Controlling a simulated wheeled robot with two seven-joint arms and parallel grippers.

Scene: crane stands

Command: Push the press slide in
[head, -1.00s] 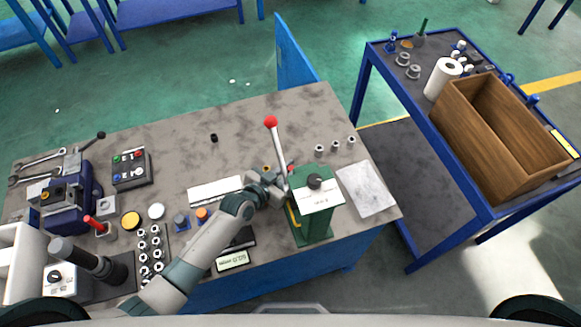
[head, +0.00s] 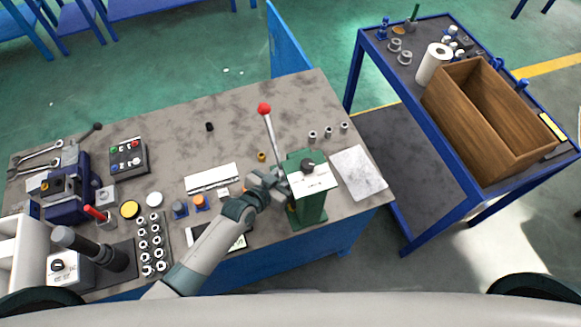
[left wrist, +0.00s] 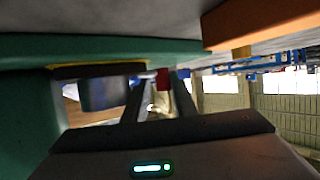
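The green press (head: 310,205) stands upright near the right end of the workbench, with a white label plate on top. Its long lever ends in a red ball (head: 264,109) and leans up to the left. My left gripper (head: 276,187) is at the press's left side, its fingertips partly hidden against it. In the left wrist view my left gripper (left wrist: 162,100) shows two fingers apart with a gap between them. A small red part (left wrist: 163,79) shows beyond the gap, and the green press body (left wrist: 28,110) fills the left. I cannot clearly make out the slide. My right gripper is not in view.
The workbench (head: 240,110) also holds a white plate (head: 212,178), a pale sheet (head: 359,172), a button box (head: 128,157) and a tray of sockets (head: 152,245). A blue cart with a wooden box (head: 450,110) stands to the right.

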